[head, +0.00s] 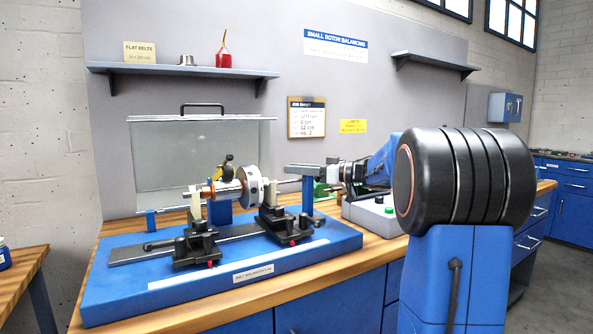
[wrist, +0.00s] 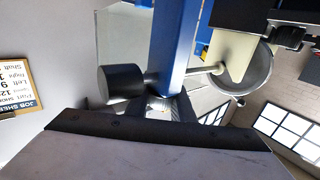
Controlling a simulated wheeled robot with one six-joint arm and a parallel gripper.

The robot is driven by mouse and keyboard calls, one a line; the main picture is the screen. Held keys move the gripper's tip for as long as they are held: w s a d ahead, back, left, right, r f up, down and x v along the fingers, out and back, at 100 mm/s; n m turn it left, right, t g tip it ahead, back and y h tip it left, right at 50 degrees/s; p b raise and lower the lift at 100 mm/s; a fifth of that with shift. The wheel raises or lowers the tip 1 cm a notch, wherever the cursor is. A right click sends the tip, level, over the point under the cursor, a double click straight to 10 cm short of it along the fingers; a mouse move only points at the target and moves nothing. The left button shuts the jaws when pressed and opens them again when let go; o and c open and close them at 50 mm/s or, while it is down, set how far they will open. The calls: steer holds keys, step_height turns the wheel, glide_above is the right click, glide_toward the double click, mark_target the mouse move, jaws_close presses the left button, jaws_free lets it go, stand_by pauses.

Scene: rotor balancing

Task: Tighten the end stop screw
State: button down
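The end stop is a blue upright post (head: 307,196) at the right end of the rotor stand. In the wrist view the post (wrist: 174,45) runs down the middle, with a black cylindrical screw knob (wrist: 121,83) on its left and a thin pale rod on its right. My gripper (head: 308,171) reaches in from the right, with a grey finger over the post's top. In the wrist view, a large grey finger with a dark edge (wrist: 160,128) fills the bottom, close to the knob. Contact and finger opening are unclear. The knob is hard to make out in the head view.
The rotor (head: 249,186) sits on cream supports above the blue base (head: 130,285). A clear guard (head: 150,165) stands behind it. A control box (head: 372,215) with a green button lies right of the post, under my arm. A shelf (head: 180,71) hangs above.

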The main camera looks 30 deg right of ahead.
steer(key=shift+h, duration=0.3)
steer(key=shift+w+d+m+t+h, duration=0.15)
steer(key=shift+d+m+t+h, duration=0.45)
steer(key=shift+m+h, duration=1.1)
steer(key=shift+w+d+m+t+h, duration=0.2)
steer(key=shift+m+t+h, duration=0.75)
steer(key=shift+h, duration=1.2)
steer(key=shift+w+d+m+t+h, duration=0.1)
steer(key=shift+d+m+t+h, duration=0.45)
steer(key=shift+m+h, duration=1.2)
steer(key=shift+d+m+h, duration=0.15)
steer(key=shift+m+h, duration=0.15)
steer(key=shift+h, duration=0.7)
steer(key=c, duration=1.5)
jaws_free()
steer(key=shift+c, duration=0.2)
steer(key=shift+s, duration=0.1)
steer(key=s+a, duration=0.2)
steer(key=s, duration=1.5)
